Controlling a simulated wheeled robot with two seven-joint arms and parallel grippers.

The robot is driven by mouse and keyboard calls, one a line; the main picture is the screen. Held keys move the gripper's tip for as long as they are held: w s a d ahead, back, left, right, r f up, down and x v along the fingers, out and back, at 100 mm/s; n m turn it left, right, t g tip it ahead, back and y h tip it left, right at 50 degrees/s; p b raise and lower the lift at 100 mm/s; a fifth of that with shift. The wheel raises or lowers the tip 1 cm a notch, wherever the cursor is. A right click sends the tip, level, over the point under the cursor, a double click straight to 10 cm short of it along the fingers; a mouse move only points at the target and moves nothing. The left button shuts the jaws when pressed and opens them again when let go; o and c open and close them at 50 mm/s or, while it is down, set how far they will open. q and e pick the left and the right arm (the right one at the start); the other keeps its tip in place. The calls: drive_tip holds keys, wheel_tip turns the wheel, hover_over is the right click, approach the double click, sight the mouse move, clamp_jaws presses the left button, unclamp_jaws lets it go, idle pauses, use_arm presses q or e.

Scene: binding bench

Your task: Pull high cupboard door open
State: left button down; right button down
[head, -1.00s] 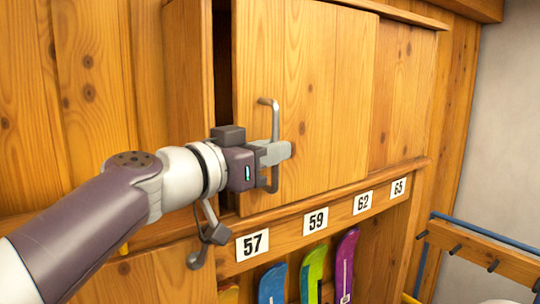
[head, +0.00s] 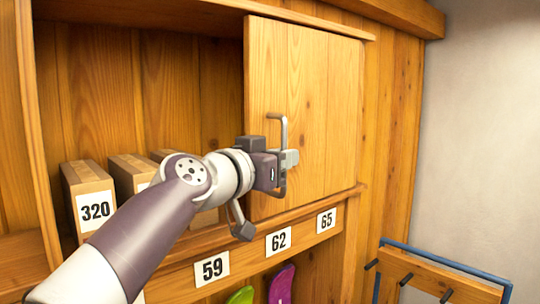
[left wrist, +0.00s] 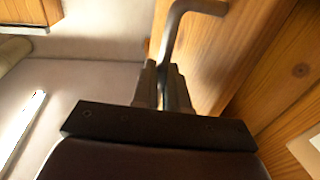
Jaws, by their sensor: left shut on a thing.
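The high cupboard door (head: 325,110) is a wooden panel standing at the right part of the cupboard, with the cupboard interior (head: 185,105) open to its left. A grey bar handle (head: 284,130) is fixed upright on the door. My left gripper (head: 287,160) is shut on the handle, around its middle. In the left wrist view the handle (left wrist: 178,85) runs between the two fingers of my left gripper (left wrist: 164,88). My right gripper is not in view.
Inside the cupboard stand several cardboard boxes, one labelled 320 (head: 92,205). Below runs a wooden rail with number plates 59 (head: 212,268), 62 and 65, above colourful boards (head: 281,284). A blue-framed peg rack (head: 440,275) stands at the lower right by the pale wall.

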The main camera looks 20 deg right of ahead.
use_arm(q)
drive_tip(key=shift+a+r, duration=0.1)
drive_tip(key=shift+r, duration=0.3)
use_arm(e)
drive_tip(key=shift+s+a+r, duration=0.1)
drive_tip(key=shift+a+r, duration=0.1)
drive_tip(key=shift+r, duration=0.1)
